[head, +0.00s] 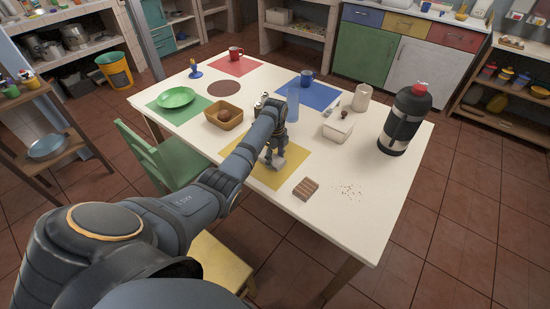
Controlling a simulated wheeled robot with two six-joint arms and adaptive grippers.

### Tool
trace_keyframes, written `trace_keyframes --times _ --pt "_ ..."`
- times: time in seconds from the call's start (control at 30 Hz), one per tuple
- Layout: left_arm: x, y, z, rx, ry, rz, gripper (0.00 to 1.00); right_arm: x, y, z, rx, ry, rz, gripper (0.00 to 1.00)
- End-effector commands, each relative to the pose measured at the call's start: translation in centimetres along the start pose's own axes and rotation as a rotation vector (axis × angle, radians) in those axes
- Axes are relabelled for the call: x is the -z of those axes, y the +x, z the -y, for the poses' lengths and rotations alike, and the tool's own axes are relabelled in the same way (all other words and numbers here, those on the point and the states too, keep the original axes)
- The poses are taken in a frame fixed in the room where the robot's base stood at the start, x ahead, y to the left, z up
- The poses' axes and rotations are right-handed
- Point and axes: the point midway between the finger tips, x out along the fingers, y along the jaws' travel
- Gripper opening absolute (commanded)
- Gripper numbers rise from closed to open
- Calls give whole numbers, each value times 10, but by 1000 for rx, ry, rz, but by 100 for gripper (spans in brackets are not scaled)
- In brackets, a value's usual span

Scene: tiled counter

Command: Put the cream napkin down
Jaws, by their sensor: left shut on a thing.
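My left gripper (273,159) points down over the yellow placemat (290,172) at the near side of the table. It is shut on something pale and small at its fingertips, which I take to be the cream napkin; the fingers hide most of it. I cannot tell whether it touches the mat. No other cream napkin shows clearly. My right gripper is not in view.
Right of the gripper are a striped brown block (306,189) and dark crumbs (348,191). A wooden bowl (223,118) stands left.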

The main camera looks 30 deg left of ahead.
Motion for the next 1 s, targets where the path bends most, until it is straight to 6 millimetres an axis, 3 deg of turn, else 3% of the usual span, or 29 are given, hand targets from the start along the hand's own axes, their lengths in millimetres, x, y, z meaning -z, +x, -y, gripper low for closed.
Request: trace_keyframes --times 0.1,0.13,0.3,0.67,1.0 --pt "0 3 0 -1 0 0 27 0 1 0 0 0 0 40" --pt "0 3 0 0 0 0 56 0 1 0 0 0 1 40" --pt "0 2 0 0 0 0 76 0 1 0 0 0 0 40" --pt "-1 -4 0 2 0 1 76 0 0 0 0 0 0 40" --pt "-1 -80 1 6 -1 2 76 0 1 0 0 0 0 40"
